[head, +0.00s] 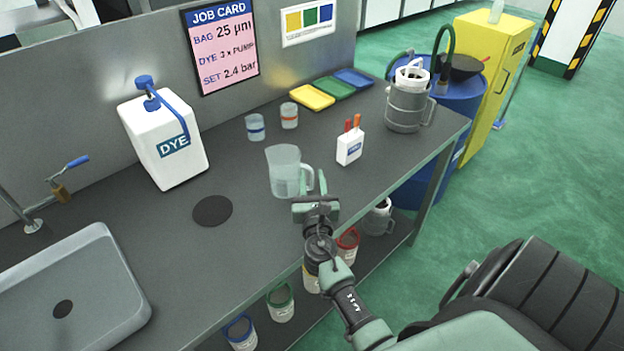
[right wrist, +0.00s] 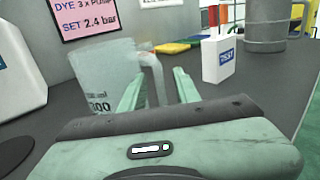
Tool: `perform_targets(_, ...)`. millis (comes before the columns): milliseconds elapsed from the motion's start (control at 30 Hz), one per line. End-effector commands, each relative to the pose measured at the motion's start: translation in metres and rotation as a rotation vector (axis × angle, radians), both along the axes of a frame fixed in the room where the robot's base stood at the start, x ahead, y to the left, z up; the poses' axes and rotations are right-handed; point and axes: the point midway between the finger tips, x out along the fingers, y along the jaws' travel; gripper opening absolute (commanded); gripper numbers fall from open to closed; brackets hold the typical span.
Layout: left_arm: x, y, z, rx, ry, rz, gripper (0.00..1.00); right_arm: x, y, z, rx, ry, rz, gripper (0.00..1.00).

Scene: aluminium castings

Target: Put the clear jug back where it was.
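The clear jug (head: 284,170) stands upright on the dark bench (head: 245,260), its handle facing right. In the right wrist view, the jug (right wrist: 98,75) is at the left with its handle (right wrist: 156,72) showing between my fingers. My right gripper (head: 311,184) is at the handle side of the jug. Its fingers (right wrist: 158,88) are apart, with a visible gap between the handle and the right finger. I cannot tell whether the left finger touches the jug. My left gripper is not in view.
A dark round disc (head: 212,210) lies left of the jug. A white DYE container (head: 165,140) stands behind it. A sink (head: 75,285) is at left.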

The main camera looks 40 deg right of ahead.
Motion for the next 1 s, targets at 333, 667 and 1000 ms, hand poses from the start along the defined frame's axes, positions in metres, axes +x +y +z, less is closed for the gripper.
perform_targets(333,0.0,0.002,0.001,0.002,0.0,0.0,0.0,-0.011,0.007,0.001,0.001,0.002,0.001,0.32)
perform_targets(667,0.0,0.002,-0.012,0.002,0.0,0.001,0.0,-0.069,0.046,-0.001,0.002,0.002,0.0,0.32)
perform_targets(1000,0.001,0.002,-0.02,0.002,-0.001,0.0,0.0,-0.099,0.066,0.003,0.001,-0.001,-0.001,0.32)
